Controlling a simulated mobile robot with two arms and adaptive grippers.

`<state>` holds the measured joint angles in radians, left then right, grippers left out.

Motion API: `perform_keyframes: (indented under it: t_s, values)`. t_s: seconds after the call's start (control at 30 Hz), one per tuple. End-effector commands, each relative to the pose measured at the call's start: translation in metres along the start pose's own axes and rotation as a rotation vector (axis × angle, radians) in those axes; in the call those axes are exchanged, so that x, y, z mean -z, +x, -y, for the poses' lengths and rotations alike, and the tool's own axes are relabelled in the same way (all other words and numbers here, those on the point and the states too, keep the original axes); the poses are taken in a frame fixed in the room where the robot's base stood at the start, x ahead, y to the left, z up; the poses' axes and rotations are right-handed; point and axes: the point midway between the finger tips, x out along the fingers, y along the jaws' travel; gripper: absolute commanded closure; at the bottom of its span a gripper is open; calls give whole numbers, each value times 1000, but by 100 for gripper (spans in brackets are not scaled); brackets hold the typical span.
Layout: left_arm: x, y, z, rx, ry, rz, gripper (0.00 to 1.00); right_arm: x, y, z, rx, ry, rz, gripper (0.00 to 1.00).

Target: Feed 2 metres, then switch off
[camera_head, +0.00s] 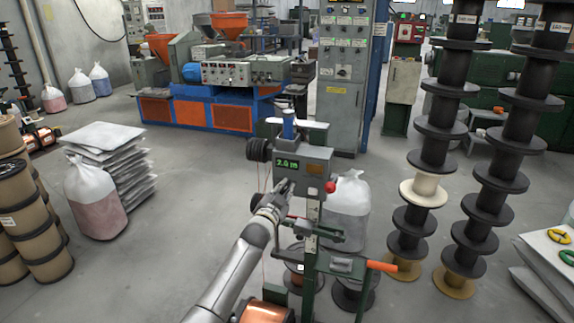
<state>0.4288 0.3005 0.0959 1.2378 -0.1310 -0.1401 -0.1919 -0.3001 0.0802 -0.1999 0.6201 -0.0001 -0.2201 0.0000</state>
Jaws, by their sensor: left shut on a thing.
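A grey control box (313,167) stands on a green feeding stand (313,215) in the middle. Its green display (287,164) shows a figure of about 2 m; the digit after the point is hard to read. A red button (330,187) sits at the box's lower right. My left gripper (283,187) is at the box's lower left face, shut on a small control that its fingers mostly hide. A copper wire spool (265,312) is low beside the stand, partly behind my left arm. A thin reddish wire runs up toward the black roller (259,150). My right gripper is not in view.
An orange handle (381,266) sticks out right of the stand. A white sack (348,215) stands behind it. Tall stacks of black spools (440,120) rise at the right. Stacked grey sacks (110,150) and brown spools (30,220) stand left. Floor between is clear.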

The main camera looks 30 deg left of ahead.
Motion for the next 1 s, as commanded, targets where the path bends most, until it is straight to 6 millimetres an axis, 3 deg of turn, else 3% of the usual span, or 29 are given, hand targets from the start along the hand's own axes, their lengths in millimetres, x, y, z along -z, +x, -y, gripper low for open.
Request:
perform_keyframes:
  t_s: [0.23,0.5,0.8,0.83,1.0]
  values:
    - [-1,-1,-1,-1,-537,10,100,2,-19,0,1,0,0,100]
    - [-3,-1,-2,0,-1087,7,100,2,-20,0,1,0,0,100]
    - [-3,-1,-2,0,-1168,7,100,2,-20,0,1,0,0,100]
    - [-3,-1,-2,0,-1167,7,84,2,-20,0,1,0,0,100]
    - [-2,0,-2,0,-1165,5,62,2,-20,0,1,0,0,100]
